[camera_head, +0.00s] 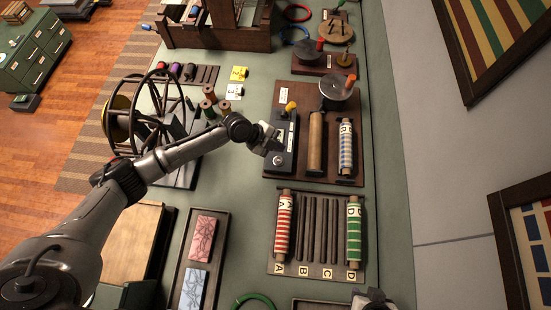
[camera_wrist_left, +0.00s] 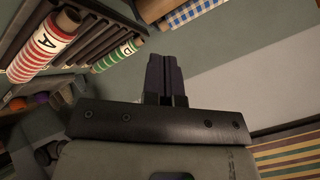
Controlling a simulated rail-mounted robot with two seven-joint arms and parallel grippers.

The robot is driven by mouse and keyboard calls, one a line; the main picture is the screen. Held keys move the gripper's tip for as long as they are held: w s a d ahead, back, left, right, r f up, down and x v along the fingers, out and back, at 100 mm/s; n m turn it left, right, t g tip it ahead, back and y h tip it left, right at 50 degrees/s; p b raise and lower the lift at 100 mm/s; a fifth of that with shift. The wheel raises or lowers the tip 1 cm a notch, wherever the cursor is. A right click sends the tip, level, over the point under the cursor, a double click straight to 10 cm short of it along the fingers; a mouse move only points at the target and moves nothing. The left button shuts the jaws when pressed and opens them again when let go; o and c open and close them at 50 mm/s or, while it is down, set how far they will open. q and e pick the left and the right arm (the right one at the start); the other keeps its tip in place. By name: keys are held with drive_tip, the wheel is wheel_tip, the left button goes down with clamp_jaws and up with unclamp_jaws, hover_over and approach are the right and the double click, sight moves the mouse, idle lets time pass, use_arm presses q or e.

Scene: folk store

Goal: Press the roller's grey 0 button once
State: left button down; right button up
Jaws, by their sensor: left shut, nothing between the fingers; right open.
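The roller machine (camera_head: 328,175) is a dark wooden base with a tan roller, a blue-and-white patterned roll and a dark control box (camera_head: 289,135). The box has a yellow knob (camera_head: 291,107) at its far end and a small round grey button (camera_head: 279,160) at its near end; no 0 is legible. My left gripper (camera_head: 276,146) is shut and empty over the box, close to the grey button. Whether it touches is unclear. The left gripper's closed fingers (camera_wrist_left: 164,75) show in the left wrist view, where the button is not visible. My right gripper (camera_head: 374,296) is open at the bottom edge.
A rack (camera_head: 316,272) with red and green striped rolls stands nearer, labelled A to D. Wooden spools (camera_head: 209,94) and a large wheel (camera_head: 160,115) stand left of the box. A tray (camera_head: 176,275) holds pink and blue blocks. The wall is at right.

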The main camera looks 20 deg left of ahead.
use_arm(q)
drive_tip(key=shift+f, duration=0.15)
drive_tip(key=b, duration=0.5)
hover_over(278, 162)
wheel_tip(278, 162, down, 8)
drive_tip(key=shift+r, duration=0.15)
drive_tip(key=shift+a+f+b, duration=0.1)
drive_tip(key=shift+f+b, duration=0.4)
drive_tip(key=shift+b, duration=0.05)
idle(1.0)
idle(0.7)
